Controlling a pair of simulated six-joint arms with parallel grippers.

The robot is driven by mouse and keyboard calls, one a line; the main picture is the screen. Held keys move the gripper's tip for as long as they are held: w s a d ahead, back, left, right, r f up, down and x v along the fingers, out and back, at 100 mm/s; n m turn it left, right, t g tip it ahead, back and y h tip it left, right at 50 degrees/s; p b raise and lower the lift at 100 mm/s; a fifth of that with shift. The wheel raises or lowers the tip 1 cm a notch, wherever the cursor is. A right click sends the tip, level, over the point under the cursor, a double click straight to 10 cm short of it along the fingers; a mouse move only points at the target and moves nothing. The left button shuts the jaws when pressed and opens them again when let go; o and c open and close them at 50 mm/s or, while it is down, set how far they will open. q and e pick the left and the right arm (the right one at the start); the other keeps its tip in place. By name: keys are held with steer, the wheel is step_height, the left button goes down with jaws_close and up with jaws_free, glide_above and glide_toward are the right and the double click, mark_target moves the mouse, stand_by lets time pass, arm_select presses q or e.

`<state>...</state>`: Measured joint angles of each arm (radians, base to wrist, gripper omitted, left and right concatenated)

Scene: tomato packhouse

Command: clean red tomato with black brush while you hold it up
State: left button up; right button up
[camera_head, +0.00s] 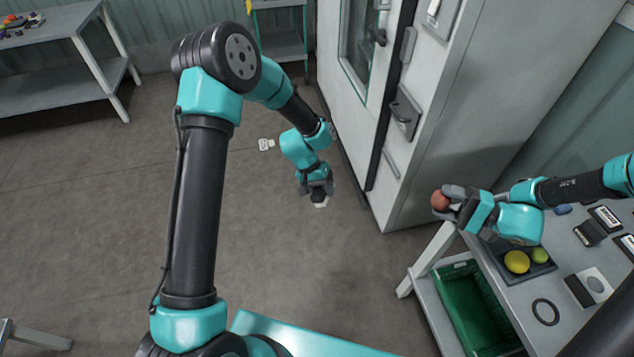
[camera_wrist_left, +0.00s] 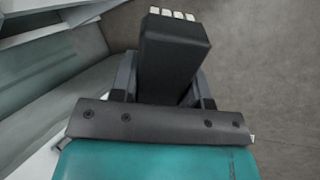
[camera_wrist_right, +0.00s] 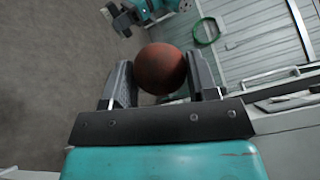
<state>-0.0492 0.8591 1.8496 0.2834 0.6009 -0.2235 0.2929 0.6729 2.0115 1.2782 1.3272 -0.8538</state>
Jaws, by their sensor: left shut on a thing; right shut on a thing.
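The red tomato (camera_head: 440,201) is held up by my right gripper (camera_head: 449,202), beyond the left edge of the table. In the right wrist view the tomato (camera_wrist_right: 160,69) sits between the two fingers of my right gripper (camera_wrist_right: 165,85); its skin looks dull brownish red. My left gripper (camera_head: 318,188) is shut on the black brush, well to the left of the tomato and apart from it. In the left wrist view the black brush (camera_wrist_left: 174,55) has a row of white bristle tufts at its far end. The fingers partly hide its sides.
The grey table (camera_head: 520,300) at the right holds a dark tray (camera_head: 541,273) with a yellow fruit (camera_head: 517,262) and a yellow-green one, a black ring (camera_head: 545,312) and several small boxes. A green crate (camera_head: 470,310) stands below. A tall white cabinet (camera_head: 440,110) stands behind.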

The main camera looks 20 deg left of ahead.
arm_select(q)
steer(key=s+d+r+g+h, duration=0.1)
steer(key=s+d+r+h, duration=0.1)
steer(key=d+r+h, duration=0.3)
steer(key=s+d+r+g+h, duration=0.1)
steer(key=s+d+r+h, duration=0.2)
steer(key=d+r, duration=0.8)
steer(key=d+h, duration=0.2)
steer(key=shift+d+r+n+g+h, duration=0.15)
steer(key=shift+d+n+g+h, duration=0.15)
steer(key=shift+d+h, duration=0.1)
steer(key=shift+w+r+x, duration=0.1)
steer(key=shift+w+x, duration=0.1)
steer(key=shift+x, duration=1.25)
steer(key=shift+w+r+x, duration=0.1)
steer(key=shift+w+x, duration=0.05)
steer(key=shift+x, duration=1.35)
steer(key=shift+d, duration=0.7)
steer(key=shift+w+f, duration=0.15)
steer(key=shift+w, duration=0.2)
steer(key=shift+w+d+f, duration=0.1)
steer(key=shift+w, duration=0.2)
